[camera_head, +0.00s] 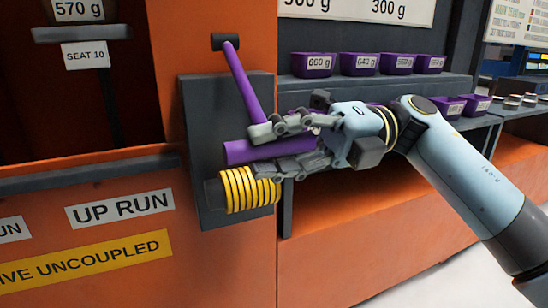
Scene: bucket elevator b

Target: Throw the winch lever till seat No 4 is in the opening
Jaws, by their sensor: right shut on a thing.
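Seat No 4 is not seen. My left gripper is not in view.
A yellow coil (250,190) sits just below the grip, close to my lower finger. Signs read UP RUN (119,209) and, partly cut off, IVE UNCOUPLED (88,262). Purple bins (312,65) with gram labels stand on a shelf behind my right arm.

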